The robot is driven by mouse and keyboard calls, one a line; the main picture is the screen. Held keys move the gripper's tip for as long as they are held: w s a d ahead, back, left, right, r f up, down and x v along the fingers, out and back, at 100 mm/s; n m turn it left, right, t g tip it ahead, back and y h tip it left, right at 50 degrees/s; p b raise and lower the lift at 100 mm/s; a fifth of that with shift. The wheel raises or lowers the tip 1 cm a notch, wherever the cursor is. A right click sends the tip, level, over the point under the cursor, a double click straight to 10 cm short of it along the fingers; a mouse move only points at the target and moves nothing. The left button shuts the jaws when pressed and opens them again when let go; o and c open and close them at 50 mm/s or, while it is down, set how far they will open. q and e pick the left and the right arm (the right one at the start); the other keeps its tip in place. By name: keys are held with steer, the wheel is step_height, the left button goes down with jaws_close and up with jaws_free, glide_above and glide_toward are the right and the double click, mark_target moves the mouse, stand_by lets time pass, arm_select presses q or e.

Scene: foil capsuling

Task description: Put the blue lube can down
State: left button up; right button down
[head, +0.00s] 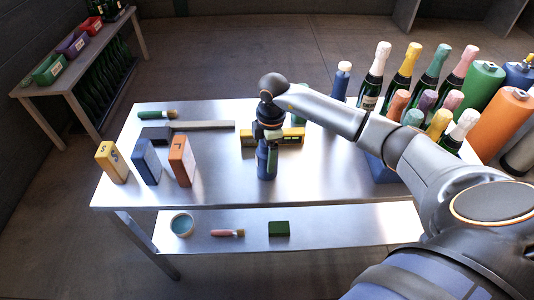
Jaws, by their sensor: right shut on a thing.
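The blue lube can (267,163) is upright above or on the steel table (225,185), near the middle of its front half. My right gripper (268,139) comes down from above and is shut on the can's upper part. The gripper hides the top of the can. I cannot tell whether the can's base touches the table. My left gripper is not in view.
A yellow tool (291,136) lies just behind the can. A mallet (190,128), a green-handled brush (160,114) and yellow, blue and orange boxes (183,161) are at the left. Foil-topped bottles (374,75) crowd the right. The front middle is clear.

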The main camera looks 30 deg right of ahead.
steer(key=shift+f, duration=0.15)
jaws_free()
steer(key=r, duration=1.2)
steer(key=shift+s+d+r, duration=0.2)
steer(key=shift+d, duration=0.15)
